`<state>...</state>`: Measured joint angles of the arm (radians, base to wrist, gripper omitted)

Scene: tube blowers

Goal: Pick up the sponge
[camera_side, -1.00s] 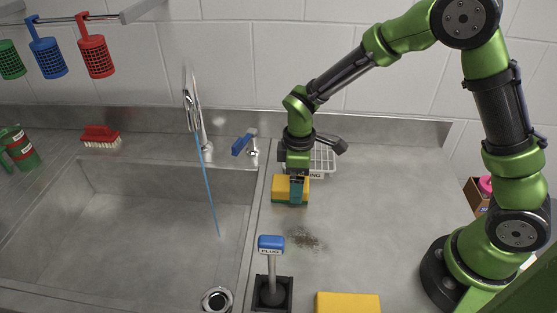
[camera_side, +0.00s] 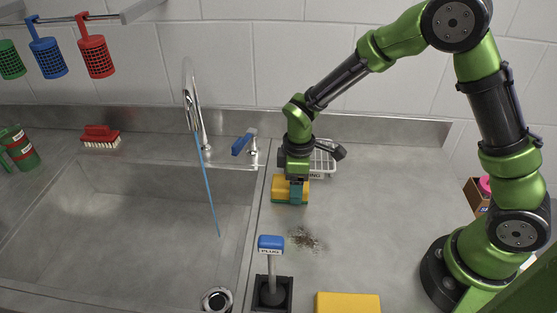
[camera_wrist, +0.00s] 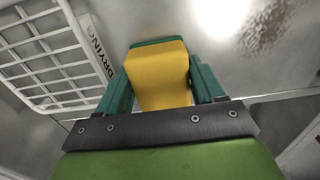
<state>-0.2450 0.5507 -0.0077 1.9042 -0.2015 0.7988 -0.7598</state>
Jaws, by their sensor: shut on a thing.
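The sponge (camera_side: 281,188) is yellow with a green layer and stands on the counter just in front of the drying rack. My gripper (camera_side: 297,191) points down over it in the side view, with its teal fingers at the sponge. In the wrist view the sponge (camera_wrist: 160,75) fills the space between the two teal fingers of my gripper (camera_wrist: 158,85), which are shut on it. The sponge's underside is hidden, so I cannot tell whether it still touches the counter.
The white drying rack (camera_side: 323,160) stands right behind the sponge. The sink (camera_side: 130,220) with a running faucet (camera_side: 195,110) lies left. A blue-handled plug (camera_side: 271,245), a dark dirt patch (camera_side: 305,239) and a yellow block (camera_side: 347,303) are in front.

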